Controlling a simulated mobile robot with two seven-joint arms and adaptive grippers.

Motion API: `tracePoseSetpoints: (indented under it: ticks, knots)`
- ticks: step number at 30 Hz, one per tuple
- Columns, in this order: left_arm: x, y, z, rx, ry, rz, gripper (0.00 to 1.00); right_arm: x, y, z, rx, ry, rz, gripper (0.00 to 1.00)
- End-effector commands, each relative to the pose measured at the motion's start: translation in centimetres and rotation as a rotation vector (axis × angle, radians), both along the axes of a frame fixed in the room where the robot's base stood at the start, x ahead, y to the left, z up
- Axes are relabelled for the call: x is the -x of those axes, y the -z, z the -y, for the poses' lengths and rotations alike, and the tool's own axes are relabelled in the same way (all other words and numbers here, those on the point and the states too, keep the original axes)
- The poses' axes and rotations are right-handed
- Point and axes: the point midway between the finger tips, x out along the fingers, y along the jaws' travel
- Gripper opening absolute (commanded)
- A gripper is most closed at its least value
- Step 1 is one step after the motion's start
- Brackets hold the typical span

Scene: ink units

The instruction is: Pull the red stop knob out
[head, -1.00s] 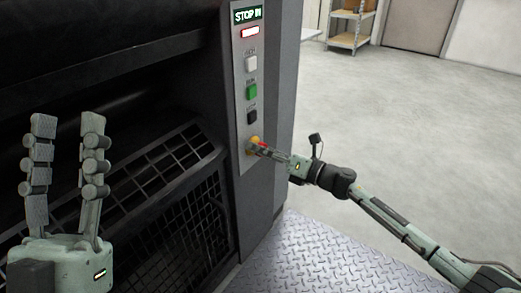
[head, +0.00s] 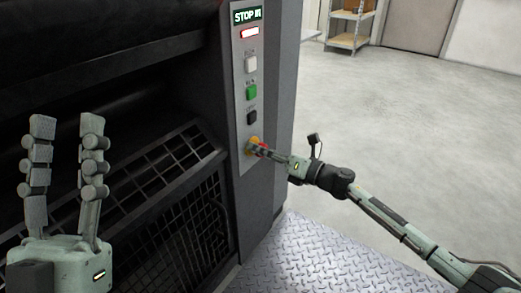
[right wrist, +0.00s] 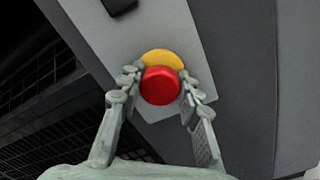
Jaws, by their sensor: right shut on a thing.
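The red stop knob (right wrist: 161,86) sits on a yellow base (right wrist: 163,58) at the bottom of the control panel strip (head: 247,75). In the head view the knob (head: 263,147) is mostly hidden by my right gripper (head: 262,149). In the right wrist view the fingers of my right gripper (right wrist: 159,90) are shut on the knob, one on each side. My left gripper (head: 67,125) is open and empty at the left of the head view, in front of the dark machine. A small display (head: 247,15) at the panel's top reads STOP IN.
Above the knob the panel has a lit red lamp (head: 250,31), a white button (head: 251,65), a green button (head: 252,92) and a black button (head: 252,117). A dark mesh guard (head: 175,215) lies left of the panel. Open floor (head: 400,110) lies to the right.

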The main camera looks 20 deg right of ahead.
Motion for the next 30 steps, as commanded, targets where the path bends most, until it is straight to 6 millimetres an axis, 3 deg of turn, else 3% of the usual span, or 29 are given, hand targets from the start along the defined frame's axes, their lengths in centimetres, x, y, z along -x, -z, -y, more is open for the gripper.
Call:
tracePoseSetpoints:
  ticks: [4, 11, 12, 17, 26, 30]
  knots:
    - [0.2, 0.0, -0.1, 0.005, 0.000, 0.013, 0.40, 1.3, 0.1, 1.0, 0.001, 0.000, -0.001, 0.00]
    - [0.3, -0.2, -0.1, 0.006, -0.001, 0.022, 0.40, 1.4, 0.0, 1.1, 0.001, -0.002, -0.001, 0.00]
    - [0.3, -0.2, -0.1, 0.006, -0.001, 0.022, 0.40, 1.4, 0.0, 1.1, 0.001, -0.002, -0.001, 0.36]
    - [0.3, -0.3, -0.1, 0.006, -0.001, 0.022, 0.40, 1.4, 0.0, 1.1, 0.000, -0.001, -0.001, 0.56]
    - [0.3, -0.3, -0.2, 0.013, -0.002, 0.021, 0.40, 1.4, 0.0, 1.1, 0.000, -0.001, -0.001, 0.56]
    - [0.3, -0.2, -0.1, 0.011, -0.001, 0.020, 0.40, 2.4, 0.2, 1.9, 0.001, 0.000, -0.003, 0.56]
